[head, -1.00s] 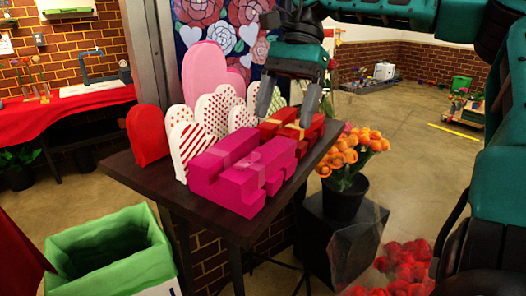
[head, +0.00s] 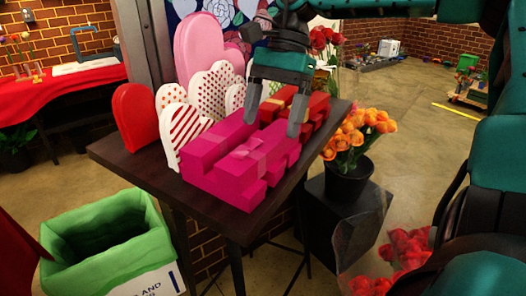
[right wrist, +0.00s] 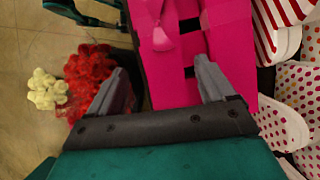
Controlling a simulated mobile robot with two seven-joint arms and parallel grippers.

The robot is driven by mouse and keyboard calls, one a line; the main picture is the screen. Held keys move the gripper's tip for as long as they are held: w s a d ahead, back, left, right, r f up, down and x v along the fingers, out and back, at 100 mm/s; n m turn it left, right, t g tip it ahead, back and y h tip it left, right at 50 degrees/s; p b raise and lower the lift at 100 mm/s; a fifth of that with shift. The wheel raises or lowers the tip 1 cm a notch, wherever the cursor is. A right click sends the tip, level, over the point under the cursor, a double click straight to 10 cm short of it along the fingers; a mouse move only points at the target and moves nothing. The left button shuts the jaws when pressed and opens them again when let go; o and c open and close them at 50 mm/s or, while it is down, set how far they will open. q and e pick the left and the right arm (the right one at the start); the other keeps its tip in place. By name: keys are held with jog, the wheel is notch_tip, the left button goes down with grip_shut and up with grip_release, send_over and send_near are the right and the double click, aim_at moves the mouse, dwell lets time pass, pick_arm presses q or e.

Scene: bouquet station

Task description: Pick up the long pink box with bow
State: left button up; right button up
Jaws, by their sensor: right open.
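The long pink box with a bow (head: 212,143) lies on the dark table (head: 130,172). Its pink bow (head: 247,150) is on top, and its front right side looks stepped. My right gripper (head: 272,124) is open and points down just above the box's far right end, its fingers spread. In the right wrist view the pink box (right wrist: 228,35) lies beneath and ahead of the open fingers (right wrist: 160,70), with dark gaps between its pink parts. I cannot tell whether a finger touches it. My left gripper is not in view.
A red box with gold ribbon (head: 316,108) sits right behind the pink box. Heart-shaped boxes (head: 213,90) stand along the table's back left. Orange flowers in a black pot (head: 349,182) stand at the right. A green-lined bin (head: 105,240) is at the lower left.

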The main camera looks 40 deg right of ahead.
aim_at(263, 142)
jog(key=x, duration=0.5)
jog(key=shift+w+a+f, duration=0.1)
jog(key=shift+w+a, duration=0.05)
jog(key=shift+a, duration=0.1)
jog(key=c, duration=1.1)
jog(key=shift+r, duration=0.2)
